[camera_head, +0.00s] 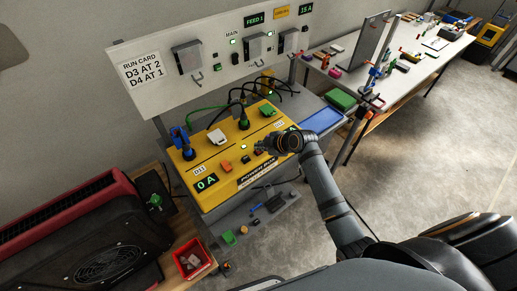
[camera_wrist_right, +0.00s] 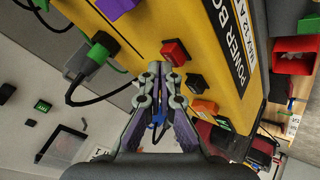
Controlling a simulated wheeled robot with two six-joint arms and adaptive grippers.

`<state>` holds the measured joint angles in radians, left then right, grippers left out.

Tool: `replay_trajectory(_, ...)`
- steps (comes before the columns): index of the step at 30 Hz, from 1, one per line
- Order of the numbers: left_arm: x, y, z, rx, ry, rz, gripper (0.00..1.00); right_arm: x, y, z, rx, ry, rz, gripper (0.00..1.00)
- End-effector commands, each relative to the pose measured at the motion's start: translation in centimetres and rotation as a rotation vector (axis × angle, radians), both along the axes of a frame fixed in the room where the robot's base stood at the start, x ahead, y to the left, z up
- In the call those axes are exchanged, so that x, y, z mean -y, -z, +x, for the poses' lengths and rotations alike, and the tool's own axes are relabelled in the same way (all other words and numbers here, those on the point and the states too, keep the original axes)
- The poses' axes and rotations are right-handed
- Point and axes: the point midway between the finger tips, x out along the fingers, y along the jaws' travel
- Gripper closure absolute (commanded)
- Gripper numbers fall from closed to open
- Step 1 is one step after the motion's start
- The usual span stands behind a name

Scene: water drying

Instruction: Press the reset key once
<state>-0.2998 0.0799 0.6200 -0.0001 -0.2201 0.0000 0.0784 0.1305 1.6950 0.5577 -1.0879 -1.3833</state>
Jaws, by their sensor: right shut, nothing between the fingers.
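The yellow power box (camera_head: 215,188) lies on the bench with its sloped top facing up. Its display reads 0 A. An orange key (camera_head: 226,165) and a black key (camera_head: 245,159) sit along its front part. In the right wrist view, a red key (camera_wrist_right: 175,52), a dark key (camera_wrist_right: 195,84) and the orange key (camera_wrist_right: 205,106) stand in a row. I cannot read which one is the reset key. My right gripper (camera_head: 258,146) is shut and empty over the right part of the box. Its fingertips in the wrist view (camera_wrist_right: 160,70) appear close to the red key; contact cannot be told.
Black and green cables plug into the box's rear sockets. A panel (camera_head: 220,50) with switches and a run card stands behind. A red-and-black heater-like machine (camera_head: 80,240) and a red bin (camera_head: 190,262) are at left. A blue tray (camera_head: 322,120) lies right of the box.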

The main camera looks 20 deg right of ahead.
Motion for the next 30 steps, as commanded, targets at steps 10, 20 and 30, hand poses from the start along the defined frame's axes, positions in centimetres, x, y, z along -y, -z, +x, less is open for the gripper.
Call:
replay_trajectory(10,0.0,-0.8,0.0,0.0,0.0,0.0,0.6,0.0,-0.9,0.0,0.001,0.001,0.0,1.0)
replay_trajectory(20,0.0,-2.4,0.0,0.0,0.0,0.0,0.6,0.0,-2.7,0.1,0.002,0.0,0.0,1.0)
replay_trajectory(30,0.0,-5.3,0.0,0.0,0.0,0.0,0.6,0.0,-6.0,0.0,0.002,-0.001,0.0,1.0)
